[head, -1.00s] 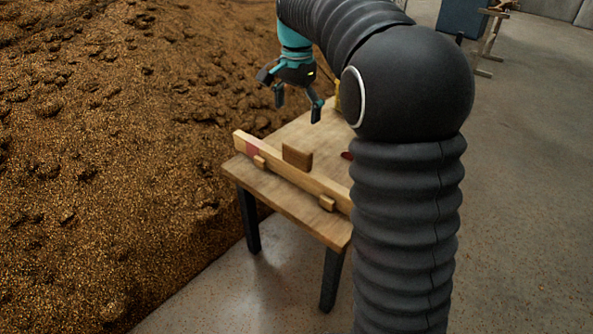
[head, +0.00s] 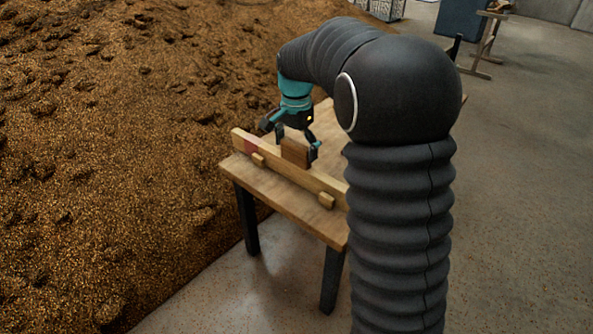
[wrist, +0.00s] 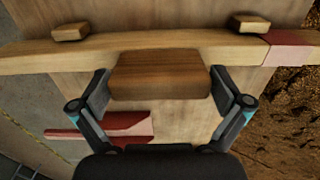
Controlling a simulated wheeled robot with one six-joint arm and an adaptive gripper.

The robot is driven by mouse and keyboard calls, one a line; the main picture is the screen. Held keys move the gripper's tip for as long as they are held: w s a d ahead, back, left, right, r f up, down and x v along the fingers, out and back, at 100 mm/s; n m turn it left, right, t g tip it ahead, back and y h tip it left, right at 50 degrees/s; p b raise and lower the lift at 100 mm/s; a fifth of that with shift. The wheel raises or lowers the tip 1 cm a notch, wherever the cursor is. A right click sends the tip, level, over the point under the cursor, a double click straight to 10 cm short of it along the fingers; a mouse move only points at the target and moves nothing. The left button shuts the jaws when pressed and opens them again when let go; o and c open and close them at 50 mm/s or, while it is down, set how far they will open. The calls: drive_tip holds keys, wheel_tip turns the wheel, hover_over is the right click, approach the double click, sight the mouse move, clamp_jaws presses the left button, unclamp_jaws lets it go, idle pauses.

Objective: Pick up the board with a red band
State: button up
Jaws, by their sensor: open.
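The board (head: 318,181) is a long pale wooden bar lying along the front of the table, with a red band (head: 250,146) near its left end. In the wrist view the board (wrist: 80,52) crosses the top, with the red band at the right. A brown wooden block (wrist: 160,75) stands at the board's middle; whether it is fixed to it I cannot tell. My gripper (wrist: 160,82) is open, one finger at each end of the block, with small or unclear gaps. In the head view my gripper (head: 296,142) is low over the table at the block. My arm hides the board's right end.
Two small wooden blocks (head: 326,200) (head: 258,159) sit against the board's front side. Red pieces (wrist: 125,123) lie on the table (head: 270,195) behind it. A large brown grain heap (head: 120,160) borders the table's left; open floor (head: 520,200) lies right.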

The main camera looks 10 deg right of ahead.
drive_tip(key=shift+f, duration=0.9)
drive_tip(key=c, duration=1.5)
drive_tip(key=shift+o, duration=0.2)
drive_tip(key=shift+r, duration=0.1)
